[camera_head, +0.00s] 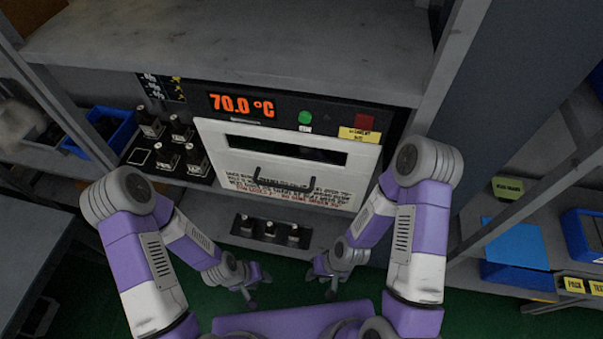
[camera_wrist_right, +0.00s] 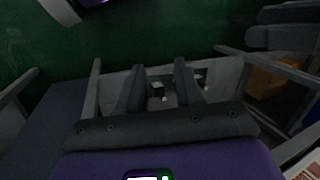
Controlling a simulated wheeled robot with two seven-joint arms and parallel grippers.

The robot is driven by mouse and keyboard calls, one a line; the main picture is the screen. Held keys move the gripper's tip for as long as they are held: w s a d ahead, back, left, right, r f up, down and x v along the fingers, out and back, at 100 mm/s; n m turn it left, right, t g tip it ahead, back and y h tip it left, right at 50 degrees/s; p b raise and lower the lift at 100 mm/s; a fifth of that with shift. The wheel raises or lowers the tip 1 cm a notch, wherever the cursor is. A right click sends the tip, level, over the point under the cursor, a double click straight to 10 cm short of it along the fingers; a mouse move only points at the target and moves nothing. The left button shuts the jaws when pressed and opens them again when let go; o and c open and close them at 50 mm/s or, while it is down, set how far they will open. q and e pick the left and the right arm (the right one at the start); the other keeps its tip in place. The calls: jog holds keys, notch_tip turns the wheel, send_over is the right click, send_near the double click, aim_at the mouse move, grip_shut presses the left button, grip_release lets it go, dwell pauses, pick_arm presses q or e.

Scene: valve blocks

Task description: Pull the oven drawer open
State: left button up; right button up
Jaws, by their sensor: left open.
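The oven drawer has a white front (camera_head: 235,150) with a dark window slot, printed warning text and a dark bar handle (camera_head: 283,186). It sits under a black panel reading 70.0 °C (camera_head: 242,105). I cannot tell whether the front is fully flush with the housing. My left gripper (camera_head: 252,296) is open and empty, low in front of the oven and below the handle. My right gripper (camera_head: 329,289) is also low, to the right of the left one and apart from the handle. In the right wrist view its two fingers (camera_wrist_right: 159,68) stand apart with nothing held between them.
Several valve blocks (camera_head: 152,125) stand on a black board left of the oven. Three more sit in a black holder (camera_head: 270,230) on the shelf below the handle. Blue bins (camera_head: 108,130) lie at the left, others (camera_head: 515,273) at the right. Green floor is clear below.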

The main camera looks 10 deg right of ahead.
aim_at(284, 186)
jog(key=w+a+r+n+t+h+b, duration=0.3)
jog(key=w+r+n+t, duration=0.15)
jog(key=r, duration=0.45)
jog(key=w+a+r+n+t+h+b, duration=0.3)
jog(key=r+n+t, duration=0.3)
jog(key=r, duration=0.2)
jog(key=w+a+r+n+t+h+b, duration=0.3)
jog(key=a+r+n+t+b, duration=0.15)
jog(key=r, duration=0.45)
jog(key=shift+n, duration=0.4)
jog(key=x, duration=0.7)
jog(key=shift+w+d, duration=0.25)
jog(key=shift+d, duration=0.3)
jog(key=shift+c, duration=0.3)
grip_shut()
